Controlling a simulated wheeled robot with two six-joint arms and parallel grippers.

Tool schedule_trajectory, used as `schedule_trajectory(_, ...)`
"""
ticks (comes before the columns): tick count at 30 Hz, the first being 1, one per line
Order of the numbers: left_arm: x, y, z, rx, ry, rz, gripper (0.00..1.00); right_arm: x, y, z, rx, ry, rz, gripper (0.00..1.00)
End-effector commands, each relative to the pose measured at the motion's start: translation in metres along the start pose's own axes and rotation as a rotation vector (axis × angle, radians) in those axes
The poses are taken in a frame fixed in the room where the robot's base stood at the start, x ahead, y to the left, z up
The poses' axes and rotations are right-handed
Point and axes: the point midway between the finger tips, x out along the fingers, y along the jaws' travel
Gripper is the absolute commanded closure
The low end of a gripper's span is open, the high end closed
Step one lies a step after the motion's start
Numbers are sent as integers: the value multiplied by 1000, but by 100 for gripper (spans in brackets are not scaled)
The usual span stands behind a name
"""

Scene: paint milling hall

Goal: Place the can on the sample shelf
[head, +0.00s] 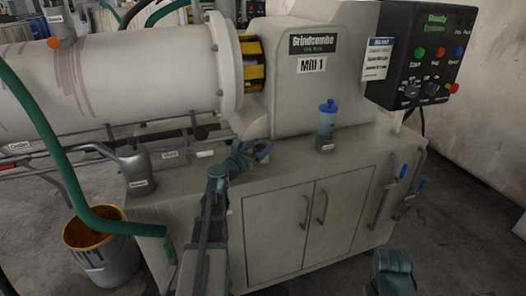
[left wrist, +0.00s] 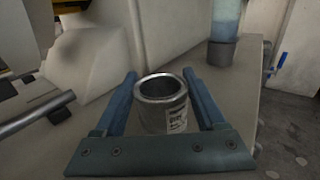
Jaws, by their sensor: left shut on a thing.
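My left gripper (head: 256,152) is over the top of the grey cabinet (head: 272,178), in front of the mill. It also shows in the left wrist view (left wrist: 163,92), with its two blue fingers shut on a small open metal can (left wrist: 176,113). The can is upright, with a bright rim, a dark inside and a white label on its side. In the head view it is mostly hidden by the gripper. I cannot tell whether it touches the cabinet top. No shelf can be made out with certainty.
A blue-capped bottle (head: 326,122) stands on the cabinet top to the right. A green hose (head: 60,165) and an orange-lined bucket (head: 107,262) are at the left. A control box (head: 424,55) hangs at the upper right.

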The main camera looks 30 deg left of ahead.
Motion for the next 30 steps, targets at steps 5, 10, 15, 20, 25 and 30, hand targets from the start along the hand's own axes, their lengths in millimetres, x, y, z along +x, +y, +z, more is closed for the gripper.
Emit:
schedule_trajectory(5, 0, 0, 2, 0, 0, 0, 91, -2, 0, 0, 0, 0, 0, 50)
schedule_trajectory(10, 0, 0, -2, 0, 0, 0, 24, 2, 0, 0, 0, 0, 0, 50)
schedule_trajectory(15, 0, 0, -1, 0, 0, 0, 0, 1, 0, 0, 0, 0, 0, 50)
schedule_trajectory(20, 0, 0, -1, 0, 0, 0, 0, 1, 0, 0, 0, 0, 0, 50)
schedule_trajectory(25, -6, -1, 2, 0, 0, 1, 0, -2, 0, 0, 0, 0, 0, 50)
schedule_trajectory(30, -40, -2, 2, 0, 0, 3, 0, -2, 0, 0, 0, 0, 0, 50)
